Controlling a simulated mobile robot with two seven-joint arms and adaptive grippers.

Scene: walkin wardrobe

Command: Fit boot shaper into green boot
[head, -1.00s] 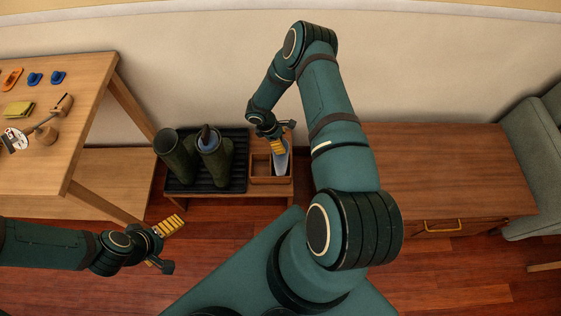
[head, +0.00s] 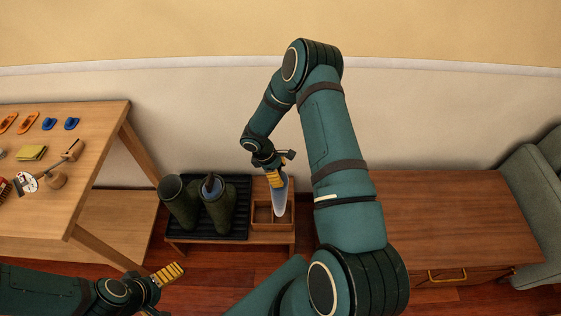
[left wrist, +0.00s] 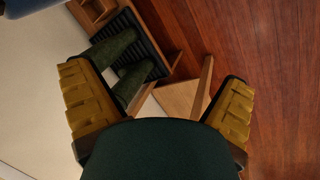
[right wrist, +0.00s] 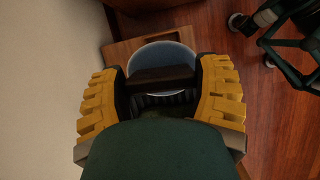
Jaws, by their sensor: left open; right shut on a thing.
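Two dark green boots stand side by side on a black ribbed tray. The left boot (head: 177,205) has an open, empty-looking top. The right boot (head: 217,214) has a blue-grey shaper with a dark handle (head: 211,184) in its top. My right gripper (head: 272,179) is shut on another boot shaper (head: 280,201), blue-grey and roughly upright, above the wooden box. In the right wrist view its dark handle (right wrist: 162,78) lies between the fingers. My left gripper (head: 163,291) is open and empty at the lower left, apart from the boots. Both boots also show in the left wrist view (left wrist: 112,50).
The ribbed tray (head: 240,221) and the compartmented wooden box (head: 263,227) share a low bench against the wall. A wooden table (head: 85,150) with small items stands left. A wide wooden drawer unit (head: 450,215) and a grey-green seat (head: 540,190) are at right.

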